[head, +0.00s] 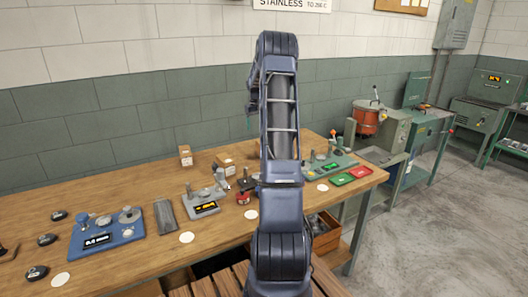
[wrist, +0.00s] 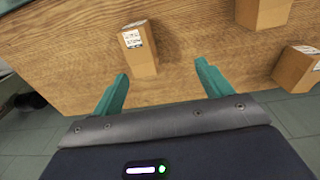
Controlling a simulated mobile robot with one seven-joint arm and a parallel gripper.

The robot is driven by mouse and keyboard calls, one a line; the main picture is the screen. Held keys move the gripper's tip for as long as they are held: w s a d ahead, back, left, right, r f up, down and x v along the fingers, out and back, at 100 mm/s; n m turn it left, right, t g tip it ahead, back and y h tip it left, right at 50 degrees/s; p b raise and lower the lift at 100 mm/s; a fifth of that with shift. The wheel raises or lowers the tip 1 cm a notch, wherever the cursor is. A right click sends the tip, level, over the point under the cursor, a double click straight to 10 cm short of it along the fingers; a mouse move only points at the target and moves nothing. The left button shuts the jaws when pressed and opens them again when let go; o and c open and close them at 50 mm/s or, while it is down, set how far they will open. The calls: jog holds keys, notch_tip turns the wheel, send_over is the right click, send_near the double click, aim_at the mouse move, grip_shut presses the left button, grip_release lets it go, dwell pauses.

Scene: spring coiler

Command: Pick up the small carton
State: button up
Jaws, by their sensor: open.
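Several brown cartons are in view, and I cannot tell for sure which one the task means. In the wrist view, a small carton (wrist: 142,60) with a white printed label stands on the wooden table, ahead of my gripper (wrist: 161,72) and between the lines of its two green fingers. The fingers are apart, with nothing between them. In the head view, a small carton (head: 185,158) stands near the wall and a wider one (head: 225,164) stands to its right. My gripper is not clearly visible there, as my arm blocks the middle.
Two more cartons show in the wrist view, at the top (wrist: 262,12) and at the right edge (wrist: 296,70). Bare wood surrounds the small carton.

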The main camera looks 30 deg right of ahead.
jog(key=d+f, duration=0.2)
jog(key=w+d+f, duration=0.1)
jog(key=f, duration=0.1)
jog(key=w+d+f, duration=0.1)
jog(key=d+f, duration=0.1)
jog(key=shift+w+d+f, duration=0.2)
jog(key=shift+d+f, duration=0.1)
notch_tip(320, 180, down, 11)
jog(key=shift+s+r, duration=0.1)
jog(key=shift+s, duration=0.05)
jog(key=shift+r, duration=0.1)
jog(key=c, duration=1.5)
